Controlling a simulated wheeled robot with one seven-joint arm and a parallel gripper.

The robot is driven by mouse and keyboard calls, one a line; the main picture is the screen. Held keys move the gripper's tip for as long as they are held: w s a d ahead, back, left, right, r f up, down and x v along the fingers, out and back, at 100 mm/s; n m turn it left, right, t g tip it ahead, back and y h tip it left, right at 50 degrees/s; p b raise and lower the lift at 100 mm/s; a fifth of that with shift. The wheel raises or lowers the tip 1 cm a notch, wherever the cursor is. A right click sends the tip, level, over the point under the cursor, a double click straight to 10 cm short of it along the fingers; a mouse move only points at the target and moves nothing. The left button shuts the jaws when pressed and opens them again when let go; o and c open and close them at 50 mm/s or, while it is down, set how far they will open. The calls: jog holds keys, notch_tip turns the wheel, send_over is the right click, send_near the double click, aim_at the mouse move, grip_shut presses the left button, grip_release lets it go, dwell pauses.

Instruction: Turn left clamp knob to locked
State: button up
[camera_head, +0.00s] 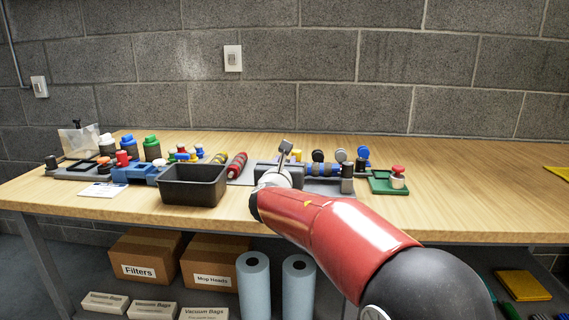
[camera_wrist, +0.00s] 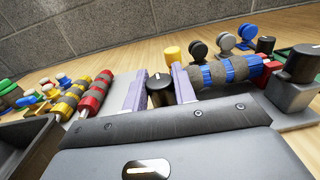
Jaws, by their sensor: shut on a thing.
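The left clamp knob (camera_wrist: 160,92) is black with a small pale mark on its top. In the wrist view my gripper (camera_wrist: 159,85) has one pale purple finger on each side of it and is shut on it. The knob's lower part is hidden behind my gripper's body. A blue and grey banded roller (camera_wrist: 228,70) lies just right of the fingers. The right clamp knob (camera_wrist: 301,64), also black, stands on a grey block beyond the roller; it also shows in the head view (camera_head: 347,171). In the head view my arm hides the left knob.
A black bin (camera_head: 193,185) stands left of my arm. Red (camera_wrist: 95,93) and yellow (camera_wrist: 72,97) banded rollers lie left of the fingers. Upright discs (camera_wrist: 226,42) stand behind the blue roller. A green tray (camera_head: 400,189) is at the right; the bench beyond is mostly clear.

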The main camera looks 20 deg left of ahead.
jog(key=shift+r+h, duration=0.15)
jog(key=shift+h, duration=0.15)
jog(key=shift+m+h+p, duration=0.35)
jog(key=shift+m+h, duration=0.35)
jog(key=shift+h, duration=0.1)
jog(key=o, duration=1)
jog(key=shift+c, duration=0.2)
jog(key=shift+s, duration=0.1)
jog(key=s, duration=0.2)
jog(key=s+b, duration=0.1)
jog(key=s, duration=0.4)
jog(key=shift+s+d+b, duration=0.25)
jog(key=shift+s+b, duration=0.1)
